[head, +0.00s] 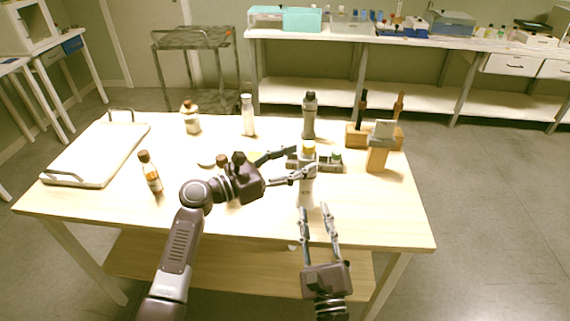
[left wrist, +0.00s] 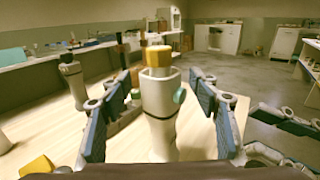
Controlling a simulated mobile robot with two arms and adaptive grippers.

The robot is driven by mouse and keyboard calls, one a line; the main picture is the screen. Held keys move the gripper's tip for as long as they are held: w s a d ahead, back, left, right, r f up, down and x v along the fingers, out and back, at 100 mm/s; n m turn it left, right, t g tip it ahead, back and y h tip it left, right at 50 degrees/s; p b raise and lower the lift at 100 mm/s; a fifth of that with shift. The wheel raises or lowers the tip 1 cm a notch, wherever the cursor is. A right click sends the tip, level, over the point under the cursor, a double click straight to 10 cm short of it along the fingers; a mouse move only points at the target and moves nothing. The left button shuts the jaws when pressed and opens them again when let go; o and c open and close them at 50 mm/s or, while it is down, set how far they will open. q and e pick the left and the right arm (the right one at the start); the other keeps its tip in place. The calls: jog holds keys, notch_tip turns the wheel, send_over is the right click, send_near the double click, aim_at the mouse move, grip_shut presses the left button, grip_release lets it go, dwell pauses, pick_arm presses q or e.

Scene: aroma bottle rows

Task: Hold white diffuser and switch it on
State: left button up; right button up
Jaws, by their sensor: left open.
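The white diffuser (head: 305,192) stands upright near the front right of the wooden table. It has a gold-brown cap, and in the left wrist view the diffuser (left wrist: 158,118) shows a round green button on its upper right side. My left gripper (head: 303,161) is open, with its fingers on either side of the diffuser's upper part. In the left wrist view the left gripper (left wrist: 160,82) shows gaps between both fingers and the body. My right gripper (head: 314,210) is open and empty, low in front of the diffuser, with its fingers pointing toward it.
A grey rack (head: 325,166) stands just behind the diffuser. A dark-capped grey bottle (head: 309,118) and a wooden stand (head: 377,157) are farther back. A white bottle (head: 248,116), an amber bottle (head: 150,174) and a white tray (head: 96,152) are to the left. The table's front right corner is clear.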

aim_at(300, 159)
pick_arm(q)
jog(key=shift+x, duration=1.85)
jog(key=c, duration=1.4)
pick_arm(e)
grip_shut()
jog(key=shift+r, duration=0.1)
